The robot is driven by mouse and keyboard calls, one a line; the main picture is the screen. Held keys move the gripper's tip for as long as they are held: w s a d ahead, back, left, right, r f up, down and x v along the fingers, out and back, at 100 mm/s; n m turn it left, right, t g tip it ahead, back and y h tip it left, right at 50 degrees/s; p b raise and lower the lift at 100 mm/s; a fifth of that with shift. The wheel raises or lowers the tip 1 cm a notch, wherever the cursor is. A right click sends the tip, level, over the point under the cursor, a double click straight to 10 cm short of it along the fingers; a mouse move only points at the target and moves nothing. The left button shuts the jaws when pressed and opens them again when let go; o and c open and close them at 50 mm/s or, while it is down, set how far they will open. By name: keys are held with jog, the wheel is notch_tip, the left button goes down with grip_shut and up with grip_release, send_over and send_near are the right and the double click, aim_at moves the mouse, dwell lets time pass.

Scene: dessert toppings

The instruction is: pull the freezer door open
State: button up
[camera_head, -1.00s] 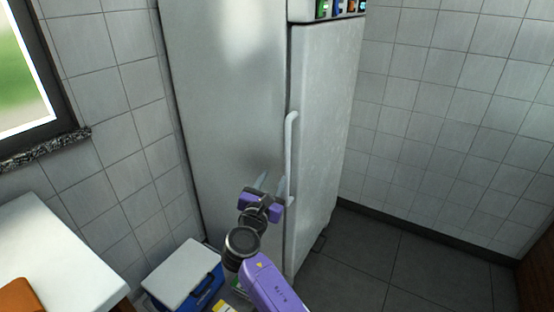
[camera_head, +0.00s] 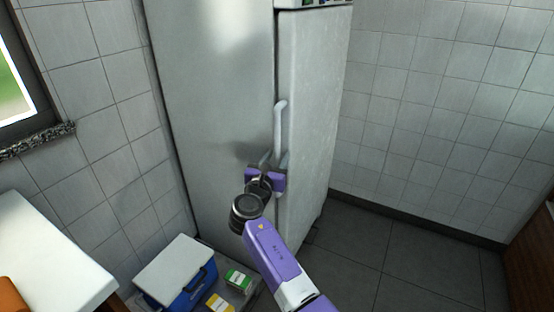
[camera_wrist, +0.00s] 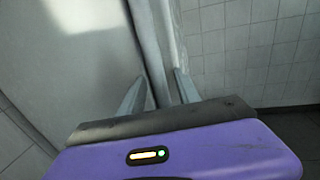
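The tall white fridge-freezer stands against the tiled wall in the head view, with a broad left panel (camera_head: 210,100) and a narrower, rough-textured right panel (camera_head: 310,90). A dark vertical gap parts them. The white bar handle (camera_head: 279,125) stands upright along this gap, and the door appears closed. My gripper (camera_head: 274,158) is at the handle's lower part. In the wrist view, my gripper (camera_wrist: 160,77) has its two fingers apart, with the upright handle (camera_wrist: 147,40) seen between them. I cannot tell whether either finger touches it.
A blue cooler box with a white lid (camera_head: 176,268) stands on the floor at lower left, next to small green (camera_head: 238,279) and yellow (camera_head: 220,303) packages. A white counter (camera_head: 45,260) is at left. The dark tiled floor (camera_head: 385,255) at right is clear.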

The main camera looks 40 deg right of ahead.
grip_shut()
dwell(1.4)
